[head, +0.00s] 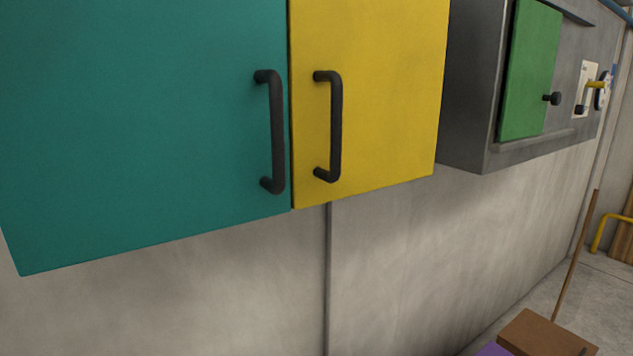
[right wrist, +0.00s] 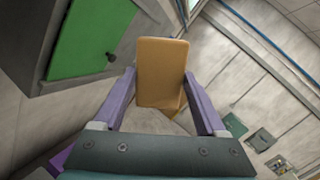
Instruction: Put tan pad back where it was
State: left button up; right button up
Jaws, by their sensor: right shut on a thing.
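The tan pad (right wrist: 162,72) is a flat, rounded rectangle between the two purple fingers of my right gripper (right wrist: 160,84) in the right wrist view. The gripper is shut on it, with a finger at each side edge. A brown block-like shape at the bottom right of the head view (head: 545,336) appears to be the same pad, with a bit of purple finger beside it at its left. Its lower part is cut off by the frame edge. My left gripper is in neither view.
A teal door (head: 140,130) and a yellow door (head: 385,95), each with a black handle, hang on the wall. A grey cabinet (head: 475,90) has a green door (head: 530,70) with a dark knob. A thin wooden stick (head: 576,255) leans at right. Floor shows at right.

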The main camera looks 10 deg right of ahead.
jog(key=s+a+f+n+t+y, duration=0.35)
jog(key=a+f+y, duration=0.25)
jog(key=a+f, duration=0.45)
jog(key=s+a+f+n+t+y, duration=0.2)
jog(key=s+a+f+n+y, duration=0.25)
jog(key=a+f, duration=0.65)
jog(key=s+a+r+y, duration=0.2)
jog(key=s+a+y, duration=0.1)
jog(key=s+a, duration=0.65)
notch_tip(320, 180, up, 8)
jog(key=w+a+n+p, duration=0.1)
jog(key=a+p, duration=0.1)
jog(key=p, duration=0.5)
jog(key=shift+w+f+y, duration=0.15)
jog(key=shift+y, duration=0.1)
